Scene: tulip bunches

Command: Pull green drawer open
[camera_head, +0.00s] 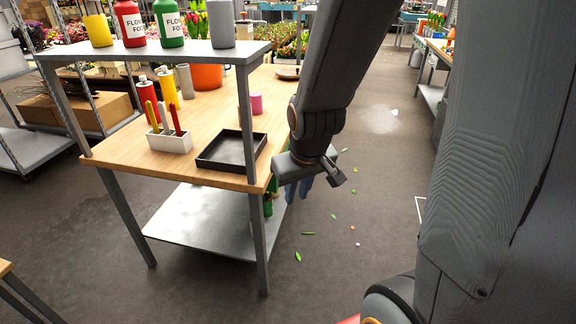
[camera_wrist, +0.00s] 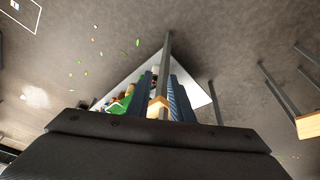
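A green part (camera_head: 269,203), likely the green drawer, shows under the right end of the wooden table, mostly hidden by a table leg and my arm. A green patch also shows in the wrist view (camera_wrist: 122,105), left of the fingers. I cannot tell whether the drawer is open. My gripper (camera_head: 298,188) points down just right of the table's end, its blue fingers below tabletop height. In the wrist view my gripper (camera_wrist: 161,98) has its fingers apart, with a gap between them; the table's corner shows in that gap. I see no contact with the drawer.
The wooden table (camera_head: 215,105) carries a black tray (camera_head: 232,163), a white tool holder (camera_head: 170,142) and pots. A grey upper shelf (camera_head: 150,52) holds bottles. A metal lower shelf (camera_head: 205,222) lies below. The floor to the right is open, with scattered leaves.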

